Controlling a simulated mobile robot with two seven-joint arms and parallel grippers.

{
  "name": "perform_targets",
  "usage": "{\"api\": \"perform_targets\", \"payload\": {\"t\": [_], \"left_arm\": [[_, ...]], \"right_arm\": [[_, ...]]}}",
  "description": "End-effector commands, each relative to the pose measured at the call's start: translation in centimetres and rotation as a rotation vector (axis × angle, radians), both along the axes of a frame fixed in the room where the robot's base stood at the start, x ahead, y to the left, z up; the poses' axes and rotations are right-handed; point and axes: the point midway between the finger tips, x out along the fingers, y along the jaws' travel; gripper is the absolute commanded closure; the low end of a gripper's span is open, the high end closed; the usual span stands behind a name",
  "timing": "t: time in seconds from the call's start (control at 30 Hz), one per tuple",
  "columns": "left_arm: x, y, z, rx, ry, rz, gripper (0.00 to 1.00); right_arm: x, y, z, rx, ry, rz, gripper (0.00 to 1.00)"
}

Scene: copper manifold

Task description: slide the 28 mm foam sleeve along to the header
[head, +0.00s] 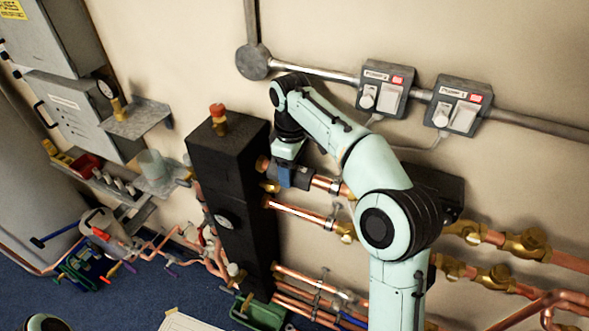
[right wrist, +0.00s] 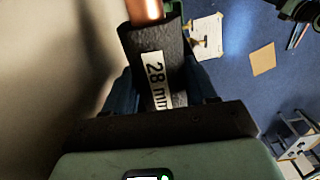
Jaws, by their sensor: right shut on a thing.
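The foam sleeve (right wrist: 152,62) is a dark grey tube with a white "28 mm" label, seen in the right wrist view. Copper pipe (right wrist: 145,10) comes out of its far end. My right gripper (head: 288,177) is shut on the sleeve, with a finger on each side in the right wrist view (right wrist: 165,90). In the head view the gripper is on the upper copper pipe (head: 327,184), close to the right side of the tall black header (head: 230,175). A short bit of copper shows between them. The gripper hides part of the sleeve. My left gripper is out of view.
A second copper pipe (head: 300,212) runs below the gripped one, with brass valves (head: 525,242) farther right. Two switch boxes (head: 384,88) are on the wall above my right arm. A green tray (head: 258,312) is on the floor.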

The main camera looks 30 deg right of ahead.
Motion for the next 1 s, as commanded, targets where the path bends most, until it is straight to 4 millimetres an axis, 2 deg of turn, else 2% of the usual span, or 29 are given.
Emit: {"api": "perform_targets", "payload": {"t": [0.47, 0.5, 0.57, 0.6, 0.87, 1.0], "left_arm": [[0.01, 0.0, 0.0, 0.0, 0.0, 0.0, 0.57], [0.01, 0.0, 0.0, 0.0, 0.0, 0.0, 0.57], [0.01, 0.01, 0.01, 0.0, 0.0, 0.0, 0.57], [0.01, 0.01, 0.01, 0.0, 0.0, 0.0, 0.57], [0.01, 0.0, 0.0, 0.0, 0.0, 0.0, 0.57], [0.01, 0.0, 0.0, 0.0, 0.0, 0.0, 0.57]], "right_arm": [[1.06, 0.99, 0.0, 0.0, 0.0, 0.001, 0.73], [1.07, 0.98, 0.02, 0.001, -0.001, 0.0, 0.37], [1.06, 0.97, 0.02, 0.001, -0.001, 0.0, 0.18], [1.05, 0.96, 0.02, 0.001, -0.001, 0.0, 0.14], [1.05, 0.93, 0.04, 0.0, 0.0, 0.0, 0.14], [1.1, 0.96, 0.88, 0.0, -0.001, 0.0, 0.14]]}}
